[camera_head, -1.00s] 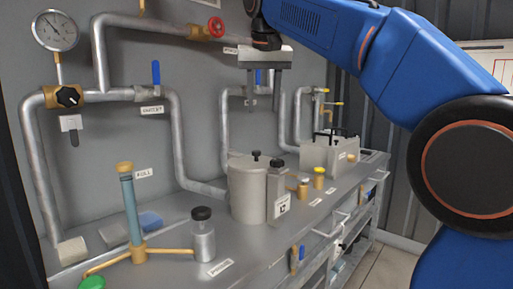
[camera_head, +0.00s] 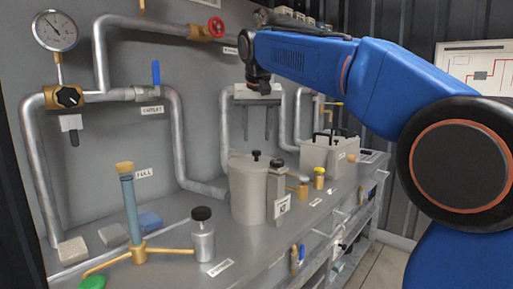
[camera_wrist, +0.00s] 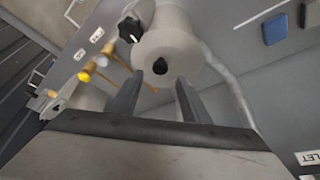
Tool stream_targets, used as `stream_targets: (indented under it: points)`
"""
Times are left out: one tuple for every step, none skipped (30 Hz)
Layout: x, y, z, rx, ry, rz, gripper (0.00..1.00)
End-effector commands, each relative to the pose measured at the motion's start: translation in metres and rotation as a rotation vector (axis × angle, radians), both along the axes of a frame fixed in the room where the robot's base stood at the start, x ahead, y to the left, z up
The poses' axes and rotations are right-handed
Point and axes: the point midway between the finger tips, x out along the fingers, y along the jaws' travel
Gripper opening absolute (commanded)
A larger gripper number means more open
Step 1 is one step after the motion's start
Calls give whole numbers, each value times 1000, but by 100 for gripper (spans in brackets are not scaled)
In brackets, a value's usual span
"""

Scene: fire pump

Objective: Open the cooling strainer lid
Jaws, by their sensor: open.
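The cooling strainer appears to be the grey cylindrical pot (camera_head: 247,190) on the bench, with a flat lid and a small black knob (camera_head: 256,155) on top. A bracket with a black star knob (camera_head: 277,165) stands at its right side. My gripper (camera_head: 257,138) is above the pot, fingers pointing down, open and empty. In the wrist view the lid (camera_wrist: 167,52) lies just beyond my two fingers (camera_wrist: 160,92), with its black knob (camera_wrist: 160,67) between their tips in the picture. The star knob (camera_wrist: 130,29) shows to the upper left. The fingers appear apart from the knob.
A grey box with black handles (camera_head: 328,154) stands to the right. A capped bottle (camera_head: 202,236) and a blue sight tube (camera_head: 130,208) stand to the left. Grey pipes (camera_head: 180,140) run along the wall behind. A yellow-capped fitting (camera_head: 319,178) is near the bracket.

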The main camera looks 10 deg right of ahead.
Motion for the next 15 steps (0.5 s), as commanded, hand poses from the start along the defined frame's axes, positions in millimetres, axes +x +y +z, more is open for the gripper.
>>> stream_targets:
  points:
    - [3,-1,-9,-1,3,-1,43]
    - [5,-1,-13,-1,2,0,43]
    - [7,-1,-19,0,3,0,43]
    - [9,-2,-24,0,3,0,43]
    - [11,-2,-28,-1,2,0,43]
    - [13,-2,-33,-1,2,0,43]
    - [14,-2,-36,0,3,0,43]
    - [16,-2,-39,0,3,0,43]
    - [17,-3,-43,0,2,0,43]
    - [18,-3,-45,0,1,0,43]
    - [19,-3,-47,-1,2,0,43]
    - [20,-3,-49,-1,2,0,43]
    - [20,-3,-50,-1,2,0,43]
    - [21,-3,-52,0,2,0,43]
    - [21,-3,-53,0,1,0,43]
